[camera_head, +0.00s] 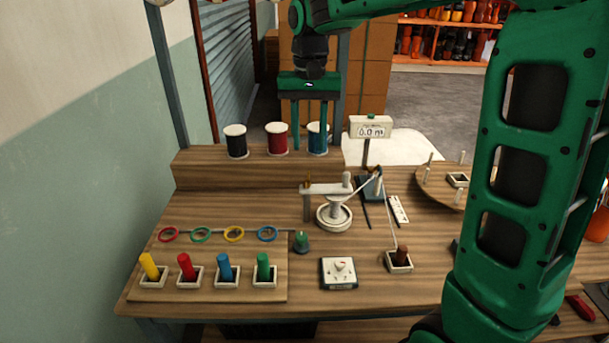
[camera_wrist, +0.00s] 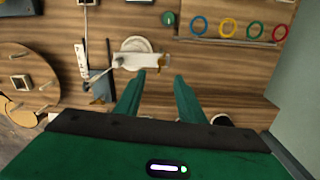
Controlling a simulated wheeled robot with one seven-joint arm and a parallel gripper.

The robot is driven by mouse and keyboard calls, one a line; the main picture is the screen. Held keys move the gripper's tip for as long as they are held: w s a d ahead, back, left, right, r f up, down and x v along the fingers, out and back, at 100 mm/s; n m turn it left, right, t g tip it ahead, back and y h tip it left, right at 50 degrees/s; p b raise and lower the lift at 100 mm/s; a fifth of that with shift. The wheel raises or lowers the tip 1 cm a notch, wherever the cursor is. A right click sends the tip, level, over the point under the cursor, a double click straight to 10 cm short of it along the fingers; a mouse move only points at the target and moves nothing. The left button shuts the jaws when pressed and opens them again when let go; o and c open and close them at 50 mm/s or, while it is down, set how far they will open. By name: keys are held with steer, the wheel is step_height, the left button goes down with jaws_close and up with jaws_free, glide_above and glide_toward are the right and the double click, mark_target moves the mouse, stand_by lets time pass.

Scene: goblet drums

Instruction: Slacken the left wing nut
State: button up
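I cannot make out a wing nut for certain in either view. A white fixture (camera_head: 334,214) stands mid-bench, with a round base, a flat bar across its top and short posts. It also shows in the wrist view (camera_wrist: 135,60), beyond my fingertips. My gripper (camera_head: 310,150) is open and empty, pointing down at the back of the bench, in front of the blue spool (camera_head: 317,138) in the head view. Its two green fingers stand apart in the wrist view (camera_wrist: 159,76). A small green knob (camera_head: 301,241) sits left of the fixture's base.
Black (camera_head: 236,141) and red (camera_head: 277,138) spools stand on the rear ledge. A display (camera_head: 370,127) stands on a post. Coloured rings and pegs in sockets fill the front left. A dial box (camera_head: 339,272), a brown peg (camera_head: 402,256) and a round board (camera_head: 440,185) lie further right.

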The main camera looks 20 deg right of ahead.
step_height(320, 180, down, 11)
steer(key=shift+w+a+r, duration=0.1)
steer(key=shift+w+a, duration=0.05)
stand_by(0.4)
jaws_close()
